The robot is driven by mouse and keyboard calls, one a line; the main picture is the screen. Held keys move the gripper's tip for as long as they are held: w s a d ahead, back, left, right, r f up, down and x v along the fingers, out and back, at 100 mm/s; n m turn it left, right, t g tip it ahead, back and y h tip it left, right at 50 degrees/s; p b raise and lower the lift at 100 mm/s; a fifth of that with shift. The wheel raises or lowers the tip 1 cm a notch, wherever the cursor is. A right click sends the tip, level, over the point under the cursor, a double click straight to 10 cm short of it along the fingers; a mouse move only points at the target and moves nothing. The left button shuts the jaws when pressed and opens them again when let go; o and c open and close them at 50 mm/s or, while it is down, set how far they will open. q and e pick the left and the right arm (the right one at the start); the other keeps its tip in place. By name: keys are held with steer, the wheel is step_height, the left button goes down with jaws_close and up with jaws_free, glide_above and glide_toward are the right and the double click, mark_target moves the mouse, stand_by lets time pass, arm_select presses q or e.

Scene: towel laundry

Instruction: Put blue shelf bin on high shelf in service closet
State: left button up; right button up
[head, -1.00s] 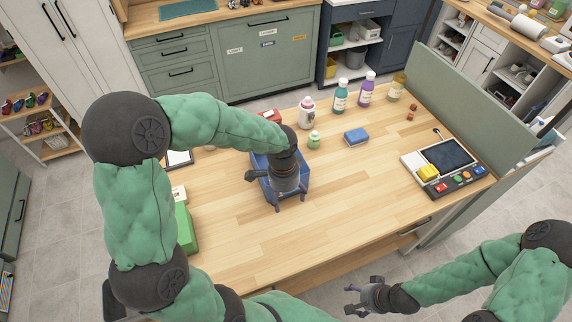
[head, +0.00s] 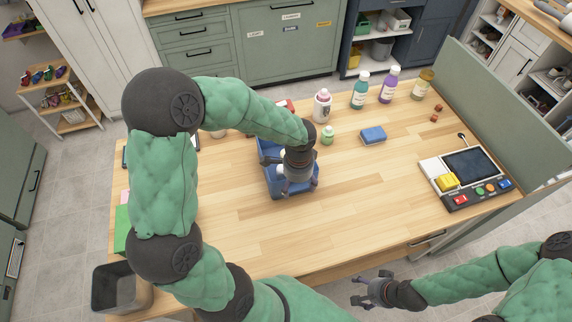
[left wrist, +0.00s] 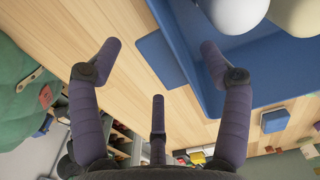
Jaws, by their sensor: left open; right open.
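The blue shelf bin (head: 272,182) stands on the wooden table, partly hidden under my left arm. Its blue wall also shows in the left wrist view (left wrist: 185,60), with pale rounded items inside. My left gripper (head: 291,172) is open at the bin. In the left wrist view its fingers (left wrist: 160,52) are spread, one over bare wood and one over the bin, with a bin wall between them. Contact cannot be told. My right gripper (head: 364,289) is open and empty off the table's front edge. I cannot identify the closet's high shelf.
Several bottles (head: 360,92) stand along the table's back, with a blue sponge-like block (head: 373,136) in front. A control panel (head: 468,178) sits at the right. A grey bin (head: 112,288) is at lower left. The table's middle front is clear.

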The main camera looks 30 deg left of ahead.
mark_target(298, 188)
arm_select(q)
step_height(298, 188, down, 4)
steer(key=shift+w+d+r+b, duration=0.1)
steer(key=shift+b, duration=0.25)
jaws_close()
steer(key=shift+r, duration=0.15)
